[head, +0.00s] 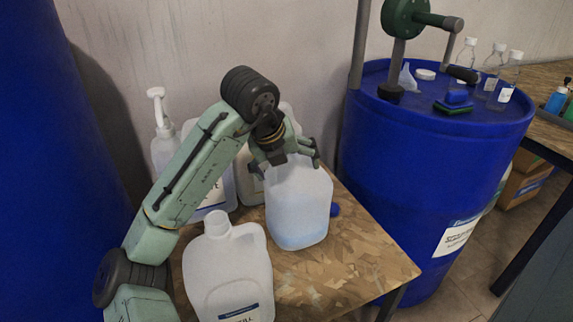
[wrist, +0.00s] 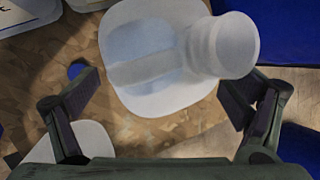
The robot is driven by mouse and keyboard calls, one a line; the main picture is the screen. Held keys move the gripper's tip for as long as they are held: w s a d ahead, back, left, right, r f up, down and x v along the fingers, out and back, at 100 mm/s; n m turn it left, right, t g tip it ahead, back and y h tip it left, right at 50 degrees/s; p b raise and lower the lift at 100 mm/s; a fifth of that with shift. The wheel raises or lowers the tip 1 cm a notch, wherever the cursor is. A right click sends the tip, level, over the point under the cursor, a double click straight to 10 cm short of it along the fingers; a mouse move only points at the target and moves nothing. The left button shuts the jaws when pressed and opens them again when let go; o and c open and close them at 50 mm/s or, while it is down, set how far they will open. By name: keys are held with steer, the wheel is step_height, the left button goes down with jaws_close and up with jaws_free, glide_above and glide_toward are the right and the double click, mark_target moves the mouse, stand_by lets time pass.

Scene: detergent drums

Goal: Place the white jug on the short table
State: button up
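A translucent white jug (head: 300,205) with a bluish lower part stands upright on a wooden-topped table (head: 352,268). My gripper (head: 287,163) is over the top of this jug, its fingers spread. In the wrist view the jug (wrist: 150,55) is seen from above, with its handle and round neck toward the upper right. My gripper (wrist: 160,90) is open there, with one finger on each side and visible gaps to the jug. In the head view my gripper hides the jug's neck.
Another white jug (head: 228,270) stands in front left on the same table. A pump bottle (head: 160,130) and other containers are behind my arm. A small blue cap (head: 335,210) lies beside the jug. A blue drum (head: 420,150) with bottles on top stands to the right.

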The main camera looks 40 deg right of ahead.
steer(key=shift+o, duration=0.4)
steer(key=v, duration=1.2)
